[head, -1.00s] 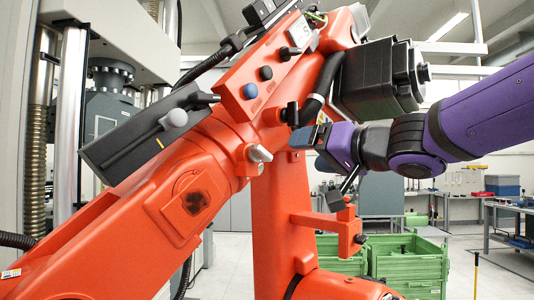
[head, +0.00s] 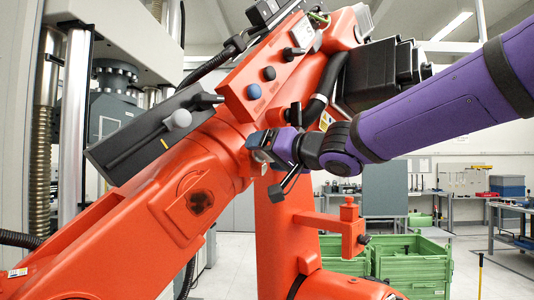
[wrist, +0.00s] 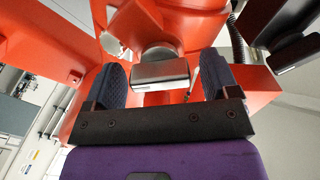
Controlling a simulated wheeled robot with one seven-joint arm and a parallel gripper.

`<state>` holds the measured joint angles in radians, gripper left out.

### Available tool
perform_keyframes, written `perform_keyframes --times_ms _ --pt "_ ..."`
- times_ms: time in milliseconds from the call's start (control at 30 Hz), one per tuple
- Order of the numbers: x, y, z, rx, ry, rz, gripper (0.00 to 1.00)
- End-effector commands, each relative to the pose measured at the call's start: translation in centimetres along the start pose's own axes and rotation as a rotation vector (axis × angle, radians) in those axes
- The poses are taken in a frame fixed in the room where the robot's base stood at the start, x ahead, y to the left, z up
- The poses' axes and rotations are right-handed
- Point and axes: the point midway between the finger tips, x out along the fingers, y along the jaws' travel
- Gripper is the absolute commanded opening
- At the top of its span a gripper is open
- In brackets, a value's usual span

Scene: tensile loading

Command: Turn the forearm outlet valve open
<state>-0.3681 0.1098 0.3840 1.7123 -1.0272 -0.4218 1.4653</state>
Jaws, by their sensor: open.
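In the wrist view a silver, block-shaped handle (wrist: 160,70) stands out from the orange forearm, and I take it for the forearm outlet valve. My gripper (wrist: 164,88) is open, with one dark padded finger on each side of the handle. Gaps show between the handle and both fingers, so it is not clamped. In the head view my gripper (head: 259,152) is against the side of the orange forearm (head: 165,200) and hides the valve. How deep the fingers reach around the handle is hard to tell.
Above my gripper is a control strip with a blue knob (head: 253,91) and black knobs. A dark box with a grey ball knob (head: 181,118) lies to its left. A black lever (head: 295,114) is close above. Green crates (head: 410,262) stand on the floor behind.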

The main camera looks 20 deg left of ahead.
Motion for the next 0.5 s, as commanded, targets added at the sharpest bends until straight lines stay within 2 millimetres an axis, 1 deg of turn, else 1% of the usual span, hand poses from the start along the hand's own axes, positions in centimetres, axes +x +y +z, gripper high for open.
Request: perform_keyframes --times_ms 267,300,367,400,467,500 --pt "0.11 -0.02 0.00 0.000 0.000 0.000 0.81" --pt "0.11 -0.01 0.00 0.000 0.000 0.000 0.72" --pt "0.11 -0.01 0.00 0.000 0.000 0.000 0.58" --pt "0.11 -0.01 0.00 0.000 0.000 0.000 0.49" --pt "0.10 -0.01 0.01 0.000 0.000 0.000 0.35" --pt "0.10 -0.01 0.01 0.000 0.000 0.000 0.31"
